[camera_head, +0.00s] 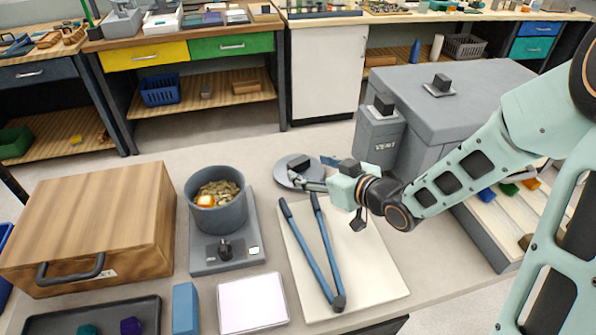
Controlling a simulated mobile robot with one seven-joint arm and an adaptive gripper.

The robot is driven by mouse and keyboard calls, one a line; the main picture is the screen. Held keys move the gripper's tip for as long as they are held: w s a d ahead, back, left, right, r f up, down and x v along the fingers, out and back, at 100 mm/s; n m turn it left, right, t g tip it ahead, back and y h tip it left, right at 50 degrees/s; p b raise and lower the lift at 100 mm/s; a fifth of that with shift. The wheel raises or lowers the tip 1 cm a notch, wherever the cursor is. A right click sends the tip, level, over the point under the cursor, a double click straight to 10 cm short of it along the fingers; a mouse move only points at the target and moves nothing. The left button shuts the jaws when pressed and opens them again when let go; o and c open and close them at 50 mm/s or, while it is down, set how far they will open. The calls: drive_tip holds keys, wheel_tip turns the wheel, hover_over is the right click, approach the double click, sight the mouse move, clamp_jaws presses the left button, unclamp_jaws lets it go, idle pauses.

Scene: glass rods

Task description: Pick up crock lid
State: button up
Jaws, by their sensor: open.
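The crock lid, a flat round grey disc (284,174) with a dark knob on top, lies on the bench right of the crock. The crock (229,213) is a round grey pot without a cover; pale chunks and an orange piece show inside. It stands on a grey scale-like base (209,256). My gripper (308,181) reaches in from the right, with its fingers low at the lid's right side, near the knob. It is open. I cannot tell whether the fingers touch the lid, and the gripper hides part of its right edge.
Blue-handled loppers (323,255) lie on a cream board (377,280) in front of my gripper. A wooden box (95,215) stands left of the crock. A grey bin marked VENT (379,140) and a large grey cabinet (440,110) stand close behind my arm.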

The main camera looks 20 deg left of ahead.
sight(301, 162)
drive_tip(key=x, duration=0.6)
drive_tip(key=shift+r+b, duration=0.2)
drive_tip(key=shift+b, duration=0.1)
drive_tip(key=c, duration=1.4)
drive_tip(key=shift+r, duration=0.1)
